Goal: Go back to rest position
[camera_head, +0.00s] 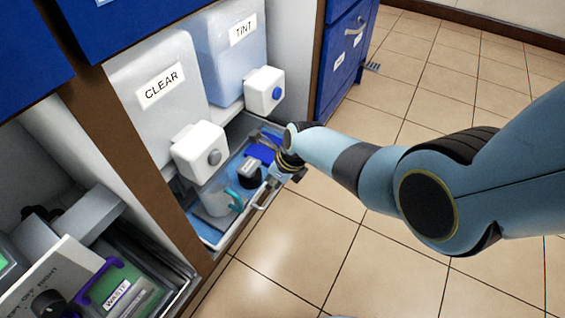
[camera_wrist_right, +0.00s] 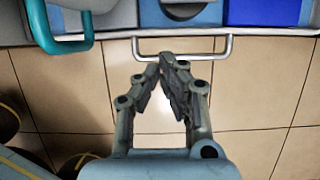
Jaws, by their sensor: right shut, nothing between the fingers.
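My right arm comes in from the right in the head view. Its gripper (camera_head: 272,182) is at the front edge of the open drawer (camera_head: 228,232), partly hidden by my wrist. In the right wrist view the fingers (camera_wrist_right: 168,62) are shut and empty, with the tips close to the silver drawer handle (camera_wrist_right: 222,52). I cannot tell whether they touch it. My left gripper is in neither view.
Containers marked CLEAR (camera_head: 150,115) and TINT (camera_head: 228,62) stand above the drawer with white dispensers. A pitcher with a teal handle (camera_head: 237,198) and a blue box (camera_head: 262,152) are in the drawer. Tiled floor (camera_head: 300,240) is free to the right.

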